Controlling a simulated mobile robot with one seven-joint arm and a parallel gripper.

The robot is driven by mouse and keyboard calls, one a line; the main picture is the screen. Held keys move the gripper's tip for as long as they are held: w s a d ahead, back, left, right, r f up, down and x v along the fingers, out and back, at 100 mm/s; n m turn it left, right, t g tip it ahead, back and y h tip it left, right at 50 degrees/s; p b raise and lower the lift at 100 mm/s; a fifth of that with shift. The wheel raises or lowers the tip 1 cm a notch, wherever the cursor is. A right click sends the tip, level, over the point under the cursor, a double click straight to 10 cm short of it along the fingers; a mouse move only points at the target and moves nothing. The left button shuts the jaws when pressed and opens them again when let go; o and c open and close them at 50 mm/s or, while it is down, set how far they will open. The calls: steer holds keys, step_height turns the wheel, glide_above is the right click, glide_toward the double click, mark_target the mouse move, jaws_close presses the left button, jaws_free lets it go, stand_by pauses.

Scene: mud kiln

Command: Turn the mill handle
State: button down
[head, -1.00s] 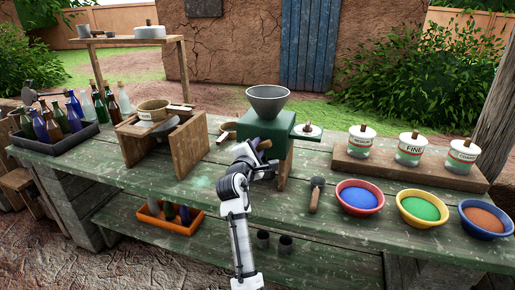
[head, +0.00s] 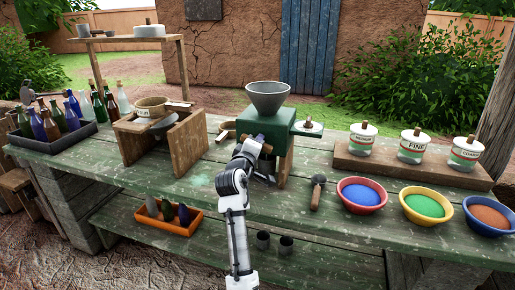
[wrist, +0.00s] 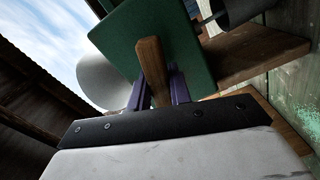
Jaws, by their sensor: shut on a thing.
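The mill is a green box (head: 282,126) with a grey funnel (head: 268,97) on top, standing on a wooden base on the table. In the wrist view its green face (wrist: 120,50) fills the upper middle. The brown wooden mill handle (wrist: 152,68) stands out in front of this face, slightly tilted. My gripper (wrist: 158,86) is shut on the handle, with one purple finger on each side of it. In the head view my gripper (head: 261,147) is at the mill's near side and hides most of the handle.
A brush (head: 317,192) and bowls of blue (head: 362,207), green and orange powder lie to the right. Lidded jars (head: 411,146) stand on a board behind them. A wooden stand (head: 190,145) and a tray of bottles (head: 58,142) are to the left.

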steer(key=m+b, duration=0.1)
steer(key=m, duration=0.3)
steer(key=m+b, duration=0.1)
steer(key=shift+a+f+m+b, duration=0.1)
steer(key=shift+f+m+b, duration=0.15)
steer(key=shift+m+b, duration=0.15)
steer(key=m+b, duration=0.2)
steer(key=m, duration=0.2)
steer(key=m+b, duration=0.3)
steer(key=m, duration=0.3)
steer(key=shift+a+m, duration=0.15)
steer(key=shift+m, duration=0.15)
steer(key=shift+w+r+m+b, duration=0.1)
steer(key=shift+m+b, duration=0.95)
steer(key=shift+m, duration=0.85)
steer(key=c, duration=1.3)
jaws_free()
steer(key=b+v, duration=0.1)
steer(key=v, duration=1.3)
steer(key=shift+r+b, duration=0.1)
steer(key=shift+b, duration=0.25)
